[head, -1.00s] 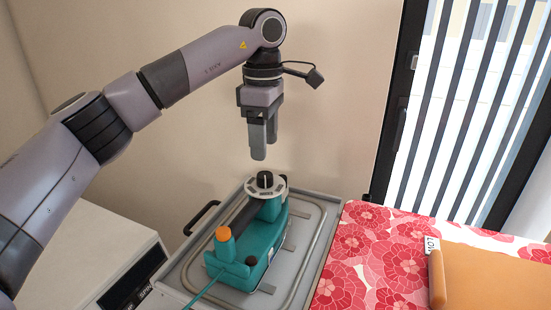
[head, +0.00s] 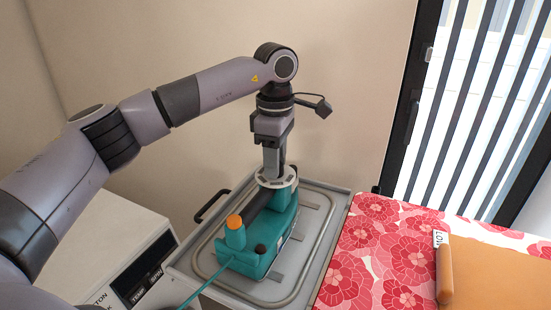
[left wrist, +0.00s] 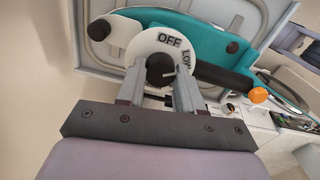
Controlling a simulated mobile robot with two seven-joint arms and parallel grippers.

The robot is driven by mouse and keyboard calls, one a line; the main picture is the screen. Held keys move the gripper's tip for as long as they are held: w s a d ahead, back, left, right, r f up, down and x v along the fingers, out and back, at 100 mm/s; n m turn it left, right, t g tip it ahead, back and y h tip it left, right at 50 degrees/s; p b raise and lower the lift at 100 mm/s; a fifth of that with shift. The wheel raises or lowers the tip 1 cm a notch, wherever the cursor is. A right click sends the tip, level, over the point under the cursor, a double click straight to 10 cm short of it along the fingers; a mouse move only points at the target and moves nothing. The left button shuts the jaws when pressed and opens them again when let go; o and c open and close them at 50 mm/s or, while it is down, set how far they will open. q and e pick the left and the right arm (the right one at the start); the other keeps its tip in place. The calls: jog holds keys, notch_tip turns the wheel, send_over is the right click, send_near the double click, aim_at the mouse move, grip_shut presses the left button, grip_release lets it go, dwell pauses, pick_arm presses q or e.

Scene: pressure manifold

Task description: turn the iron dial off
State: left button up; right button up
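The teal iron (head: 262,240) lies on a grey tray. Its white dial ring (head: 277,178) with a black knob is at the far end, and my left gripper (head: 273,172) points straight down over it. In the left wrist view the dial ring (left wrist: 150,45) shows the words OFF and LOW, and the black knob (left wrist: 160,68) sits between the two fingertips of my left gripper (left wrist: 160,78). The fingers are apart, one on each side of the knob; contact is not clear. The knob's pointer is partly hidden. My right gripper is not in view.
The grey tray (head: 327,215) has a raised metal rail and a black handle. A red floral cloth (head: 375,262) with an orange-brown board (head: 495,275) lies to the right. A white appliance (head: 115,250) stands at the left. A wall and a barred window are behind.

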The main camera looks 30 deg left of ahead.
pick_arm(q)
jog(key=shift+c, duration=0.7)
jog(key=shift+n, duration=0.3)
jog(key=n+p, duration=0.1)
jog(key=n, duration=0.3)
jog(key=shift+r, duration=0.1)
jog(key=n+p, duration=0.1)
jog(key=n, duration=0.3)
jog(key=shift+n, duration=1.6)
jog(key=o, duration=1)
